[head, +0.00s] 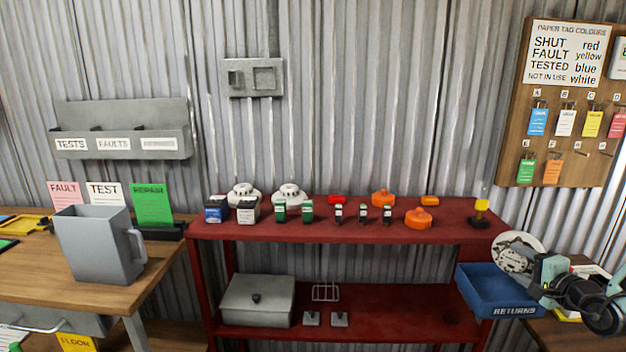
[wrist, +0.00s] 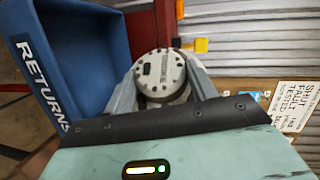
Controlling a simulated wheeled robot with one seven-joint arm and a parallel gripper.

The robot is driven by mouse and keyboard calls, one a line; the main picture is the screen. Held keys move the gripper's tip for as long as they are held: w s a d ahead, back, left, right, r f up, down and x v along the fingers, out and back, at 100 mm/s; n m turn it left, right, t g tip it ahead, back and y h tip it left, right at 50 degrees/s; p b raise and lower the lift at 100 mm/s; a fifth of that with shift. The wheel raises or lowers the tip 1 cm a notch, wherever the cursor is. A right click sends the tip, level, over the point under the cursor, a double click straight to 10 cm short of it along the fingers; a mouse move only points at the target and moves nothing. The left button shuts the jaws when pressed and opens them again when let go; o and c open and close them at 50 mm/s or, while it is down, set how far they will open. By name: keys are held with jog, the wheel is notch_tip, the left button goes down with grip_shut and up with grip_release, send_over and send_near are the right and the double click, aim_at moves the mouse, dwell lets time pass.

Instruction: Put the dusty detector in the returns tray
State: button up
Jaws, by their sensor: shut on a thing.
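My gripper (head: 532,264) is shut on a round, off-white detector (head: 515,252) with greyish speckles, at the right of the head view. In the wrist view the detector (wrist: 160,74) sits between the two grey fingers, its face with a small dark slot showing. The returns tray (head: 487,294) is a blue open box labelled RETURNS. In the head view the detector appears above the tray's right part, tilted. In the wrist view the tray (wrist: 86,38) is to the left of the detector, and its visible inside looks empty. Part of the tray is hidden behind my gripper in the head view.
A red shelf (head: 350,230) holds two other white detectors (head: 289,194), small boxes, orange units and a yellow-topped item (head: 480,209) near the tray. A grey jug (head: 95,245) stands on the left bench. A tag board (head: 566,120) hangs at right.

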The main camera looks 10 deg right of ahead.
jog(key=shift+f, duration=0.75)
jog(key=o, duration=1.1)
jog(key=s+r+b, duration=0.1)
jog(key=s, duration=0.4)
jog(key=s+r+b, duration=0.1)
jog(key=s, duration=0.5)
jog(key=s+r+b, duration=0.1)
jog(key=s+b, duration=0.1)
jog(key=s, duration=0.4)
jog(key=shift+a, duration=0.15)
